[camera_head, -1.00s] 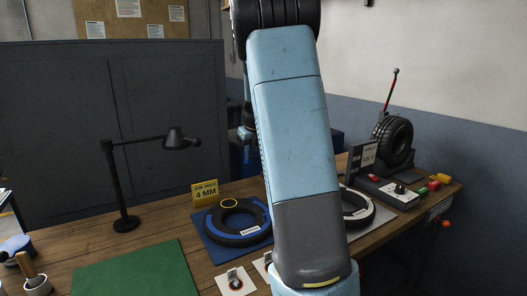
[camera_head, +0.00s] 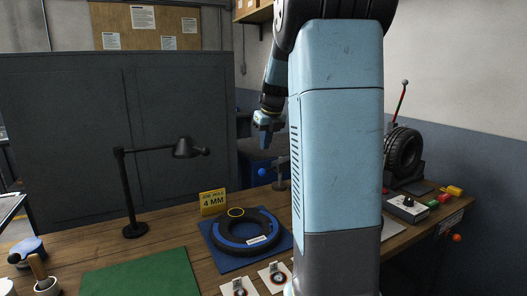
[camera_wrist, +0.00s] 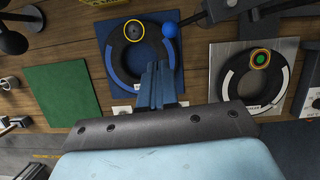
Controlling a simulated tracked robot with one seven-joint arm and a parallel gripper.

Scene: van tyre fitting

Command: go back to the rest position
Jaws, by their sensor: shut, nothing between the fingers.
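My gripper (camera_head: 266,127) is in the air above the back of the wooden bench, left of my raised blue arm in the head view. In the wrist view my gripper's fingers (camera_wrist: 157,84) are together, with nothing between them. Below them in that view lies a dark tyre ring with blue segments (camera_wrist: 119,60) on a blue mat (camera_wrist: 178,84). The gripper is apart from the ring and the bench. My arm hides part of the bench's right side in the head view.
A black desk lamp (camera_head: 128,190) stands at the left, beside a green mat (camera_head: 140,275). A yellow "4 MM" sign (camera_head: 213,202) stands behind the blue mat. A second ring with white segments (camera_wrist: 232,82) lies on a grey plate. An upright tyre (camera_head: 403,152) and control box (camera_head: 408,209) stand right.

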